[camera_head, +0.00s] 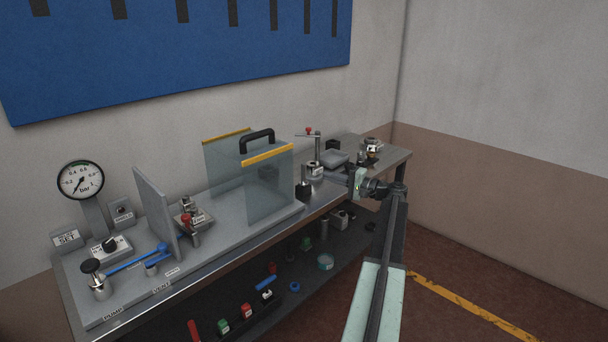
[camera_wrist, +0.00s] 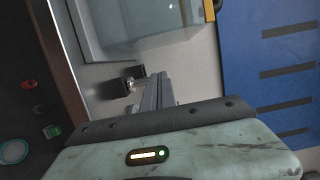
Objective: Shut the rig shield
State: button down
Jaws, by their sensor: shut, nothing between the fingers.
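The rig shield (camera_head: 270,190) is a clear box with yellow top edges and a black handle (camera_head: 257,138). It stands on the right part of the grey rig base (camera_head: 222,228). A gap separates it from the upright grey plate (camera_head: 157,210), and a small fixture with a red knob (camera_head: 187,220) stands uncovered in that gap. My gripper (camera_head: 343,181) is shut and empty, to the right of the shield and apart from it. In the wrist view my fingers (camera_wrist: 158,82) point towards the shield (camera_wrist: 135,30), whose lower edge shows above them.
A black block with a post (camera_head: 303,190) stands by the shield's right end; black blocks also show in the wrist view (camera_wrist: 118,86). A red-topped stand (camera_head: 316,165) is behind. A pressure gauge (camera_head: 80,180) and blue-handled valve (camera_head: 135,259) are left. A lower shelf (camera_head: 300,290) holds small parts.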

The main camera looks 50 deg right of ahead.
jog(key=w+a, duration=0.5)
jog(key=w, duration=0.5)
jog(key=shift+a, duration=0.35)
